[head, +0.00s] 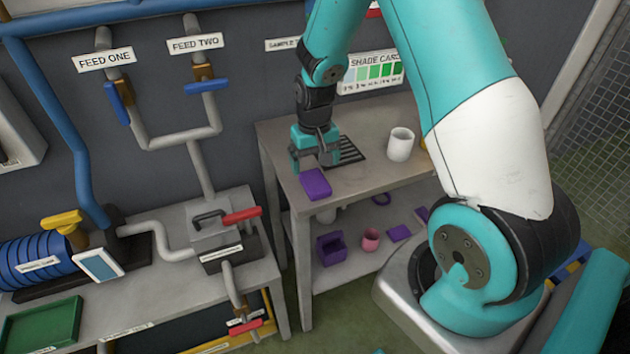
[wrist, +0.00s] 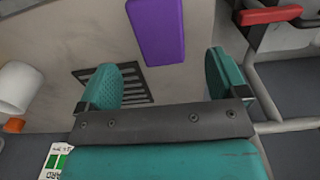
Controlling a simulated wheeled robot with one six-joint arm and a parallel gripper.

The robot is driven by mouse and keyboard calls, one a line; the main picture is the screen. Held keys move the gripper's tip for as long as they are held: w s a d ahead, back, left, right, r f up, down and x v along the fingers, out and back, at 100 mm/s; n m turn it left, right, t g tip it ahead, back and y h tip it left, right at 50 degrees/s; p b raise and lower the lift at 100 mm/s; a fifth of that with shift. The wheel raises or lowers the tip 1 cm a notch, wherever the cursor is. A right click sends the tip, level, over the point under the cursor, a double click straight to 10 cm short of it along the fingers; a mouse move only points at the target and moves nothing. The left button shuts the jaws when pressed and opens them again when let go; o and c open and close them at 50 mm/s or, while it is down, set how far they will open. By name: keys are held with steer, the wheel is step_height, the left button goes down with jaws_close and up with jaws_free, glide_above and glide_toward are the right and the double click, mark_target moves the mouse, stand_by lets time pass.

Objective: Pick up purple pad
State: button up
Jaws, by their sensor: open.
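The purple pad (head: 315,184) lies flat on the top of the grey table near its front left corner. In the wrist view the purple pad (wrist: 157,30) lies beyond the fingertips, toward the top of the picture. My gripper (head: 309,160) is above the table, just behind the pad in the head view. In the wrist view my gripper (wrist: 160,78) has its two teal fingers apart with nothing between them. The pad appears apart from both fingers.
A black slotted grate (head: 350,150) is in the tabletop beside my gripper. A white cup (head: 400,145) stands to the right. The lower shelf holds a purple box (head: 331,247), a pink cup (head: 371,239) and other purple pieces. A red-handled valve (head: 242,215) is at the left.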

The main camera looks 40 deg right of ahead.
mark_target(316, 182)
steer(key=shift+s+a+f+p, duration=0.1)
steer(key=shift+f+p, duration=0.2)
steer(key=shift+f, duration=0.75)
steer(key=shift+s+d+f+p, duration=0.15)
steer(key=shift+f+p, duration=0.15)
steer(key=shift+f, duration=0.75)
steer(key=shift+s+a+f+p, duration=0.15)
steer(key=shift+f+p, duration=0.15)
steer(key=shift+f, duration=0.75)
steer(key=c, duration=1)
